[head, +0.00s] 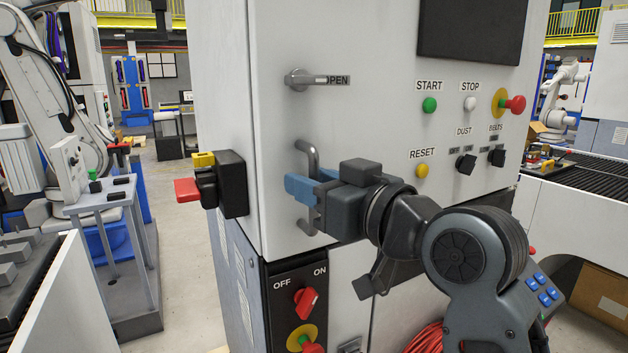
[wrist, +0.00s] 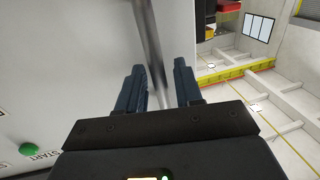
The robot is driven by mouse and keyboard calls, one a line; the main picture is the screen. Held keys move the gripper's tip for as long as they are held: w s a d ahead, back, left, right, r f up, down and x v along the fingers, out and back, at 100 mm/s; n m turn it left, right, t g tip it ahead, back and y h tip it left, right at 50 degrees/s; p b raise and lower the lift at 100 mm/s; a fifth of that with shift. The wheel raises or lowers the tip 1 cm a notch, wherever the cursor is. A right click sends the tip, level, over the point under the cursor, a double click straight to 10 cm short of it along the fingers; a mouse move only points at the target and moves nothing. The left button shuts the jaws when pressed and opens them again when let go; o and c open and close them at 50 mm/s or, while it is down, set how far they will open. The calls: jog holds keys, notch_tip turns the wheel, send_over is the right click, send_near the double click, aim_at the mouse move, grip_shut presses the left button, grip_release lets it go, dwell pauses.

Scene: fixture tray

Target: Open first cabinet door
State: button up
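The cabinet's white front door (head: 365,125) looks closed in the head view. A grey vertical bar handle (head: 312,156) is on its left side. A grey rotary latch (head: 301,78) above points sideways to the label OPEN. My gripper (head: 302,186) is at the handle, with its blue fingers hiding the middle of the bar. In the wrist view, the blurred bar (wrist: 151,55) runs between the two fingers of my gripper (wrist: 160,82), with gaps showing on the sides. The fingers are open and do not visibly clamp the bar.
A black box with a red lever (head: 187,190) sticks out from the cabinet's left side. Buttons and knobs, including the red stop button (head: 517,104), sit right of the handle. Below is a black OFF/ON switch panel (head: 283,292). A grey stand (head: 105,200) stands left.

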jog(key=shift+c, duration=0.4)
grip_shut()
jog(key=shift+s, duration=0.1)
